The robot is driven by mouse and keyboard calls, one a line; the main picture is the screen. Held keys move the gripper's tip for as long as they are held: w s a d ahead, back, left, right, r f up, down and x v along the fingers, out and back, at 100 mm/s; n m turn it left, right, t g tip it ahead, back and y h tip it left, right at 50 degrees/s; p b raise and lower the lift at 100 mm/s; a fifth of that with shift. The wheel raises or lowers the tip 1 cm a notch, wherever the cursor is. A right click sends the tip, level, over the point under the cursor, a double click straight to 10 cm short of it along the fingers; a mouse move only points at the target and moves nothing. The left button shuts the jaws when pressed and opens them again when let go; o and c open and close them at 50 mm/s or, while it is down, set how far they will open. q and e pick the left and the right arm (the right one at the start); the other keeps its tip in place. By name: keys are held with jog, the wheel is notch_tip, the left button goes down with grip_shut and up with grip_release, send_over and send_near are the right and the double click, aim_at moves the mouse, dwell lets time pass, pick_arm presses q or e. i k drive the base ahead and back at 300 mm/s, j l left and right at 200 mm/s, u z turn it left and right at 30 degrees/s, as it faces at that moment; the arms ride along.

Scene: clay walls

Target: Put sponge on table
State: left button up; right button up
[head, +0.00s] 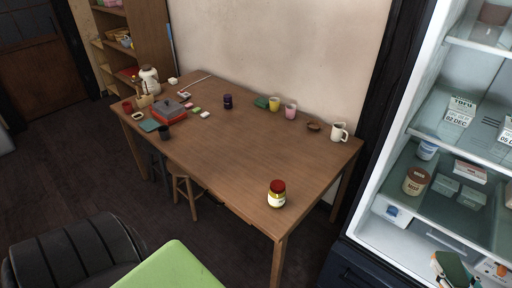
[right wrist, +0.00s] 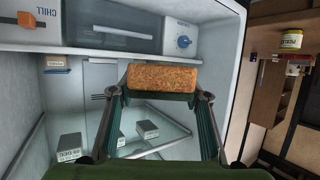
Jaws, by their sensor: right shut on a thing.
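The sponge (right wrist: 163,77) is a brown-orange, rough block held between the fingertips of my right gripper in the right wrist view. My right gripper (head: 452,268) shows at the lower right of the head view, in front of the open fridge; it is shut on the sponge, which is hardly distinguishable there. The table (head: 235,145) is a long brown wooden one against the wall, left of the gripper and apart from it. My left gripper is not in view.
The open fridge (head: 470,155) holds tubs and boxes on glass shelves. A red-lidded jar (head: 277,194) stands near the table's front right corner, a white mug (head: 339,132) at its right end. Several items crowd the left end. The table's middle and front right are largely bare.

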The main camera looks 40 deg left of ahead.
aim_at(247, 175)
jog(key=j+z, duration=0.1)
jog(key=j, duration=0.7)
jog(key=k+j, duration=0.15)
jog(key=j, duration=0.65)
jog(key=j+z, duration=0.25)
jog(key=j, duration=1.1)
jog(key=j+z, duration=0.25)
jog(key=j, duration=1.7)
jog(key=z, duration=0.05)
